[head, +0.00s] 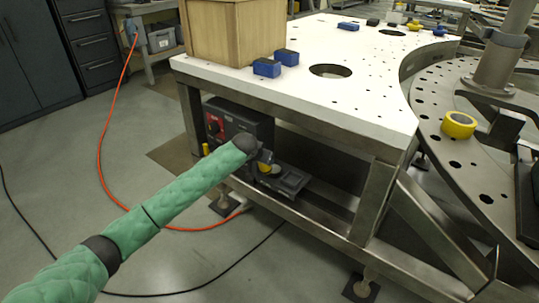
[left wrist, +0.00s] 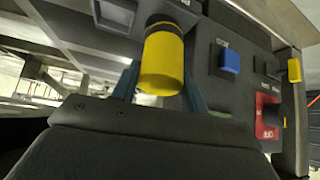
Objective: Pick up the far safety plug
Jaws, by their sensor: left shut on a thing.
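A yellow cylindrical safety plug (left wrist: 163,62) stands between the two teal fingers of my left gripper (left wrist: 160,88) in the left wrist view. The fingers are shut on its sides. Its upper end meets a dark part of the control box; I cannot tell whether it is still seated there. In the head view my left gripper (head: 263,160) is at the right end of the box (head: 240,122), under the white table, mostly hidden by my forearm. A bit of yellow (head: 265,168) shows at the gripper. My right gripper is not in view.
The box panel carries a blue button (left wrist: 230,62) and a red switch (left wrist: 269,115). Another yellow piece (head: 205,150) is at the box's left end. The white table (head: 300,90) and its steel legs (head: 372,205) surround the arm's reach. An orange cable crosses the floor.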

